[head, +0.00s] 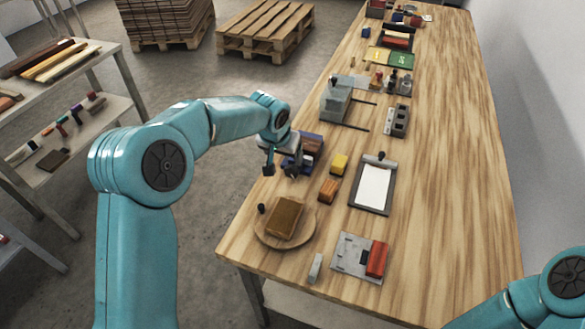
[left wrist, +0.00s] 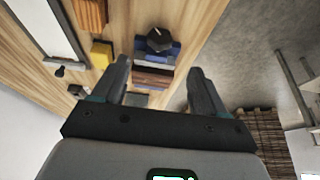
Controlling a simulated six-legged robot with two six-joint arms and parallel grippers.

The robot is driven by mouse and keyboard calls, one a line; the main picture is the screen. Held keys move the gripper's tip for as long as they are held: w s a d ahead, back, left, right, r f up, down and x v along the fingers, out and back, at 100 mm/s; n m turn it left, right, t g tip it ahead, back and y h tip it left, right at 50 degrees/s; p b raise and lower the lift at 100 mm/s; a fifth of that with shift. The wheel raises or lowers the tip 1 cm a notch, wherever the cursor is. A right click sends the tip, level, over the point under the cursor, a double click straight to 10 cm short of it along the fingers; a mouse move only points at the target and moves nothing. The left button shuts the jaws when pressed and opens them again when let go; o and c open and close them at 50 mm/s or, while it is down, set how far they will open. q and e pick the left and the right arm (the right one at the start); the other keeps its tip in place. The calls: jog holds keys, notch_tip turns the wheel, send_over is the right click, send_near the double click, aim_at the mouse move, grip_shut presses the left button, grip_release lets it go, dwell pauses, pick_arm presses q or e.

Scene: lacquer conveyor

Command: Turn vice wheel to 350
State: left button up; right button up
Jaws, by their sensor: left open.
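The vice (head: 311,142) is a blue body with brown wood in it, near the left edge of the bench. It also shows in the left wrist view (left wrist: 153,77). Its dark wheel (left wrist: 160,40) has a thin pale mark and shows beyond and between my fingertips, apart from them. In the head view my gripper hides most of the wheel. My left gripper (head: 283,168) is open and empty at the near side of the vice. It frames the vice in the left wrist view (left wrist: 158,72). I cannot read any number on the wheel. My right gripper is out of view.
A yellow block (head: 339,164) and an orange-brown block (head: 328,190) lie right of the vice. A round wooden board (head: 308,236) with a brown block is nearer. A clipboard (head: 387,210) lies further right. A grey machine (head: 335,104) stands behind. The bench's right side is clear.

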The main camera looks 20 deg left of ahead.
aim_at(293, 171)
pick_arm(q)
jog(key=p+x, duration=0.2)
jog(key=x, duration=1)
jog(key=shift+s+f, duration=0.1)
jog(key=shift+f, duration=0.1)
jog(key=c, duration=1)
jog(key=y+b, duration=0.1)
jog(key=b, duration=0.4)
jog(key=y+b, duration=0.2)
jog(key=b, duration=0.3)
jog(key=shift+d+f+m+y, duration=0.25)
jog(key=shift+f+m+y, duration=0.05)
jog(key=shift+f+m, duration=0.1)
jog(key=shift+r+b, duration=0.15)
jog(key=shift+b, duration=0.2)
jog(key=shift+r, duration=0.2)
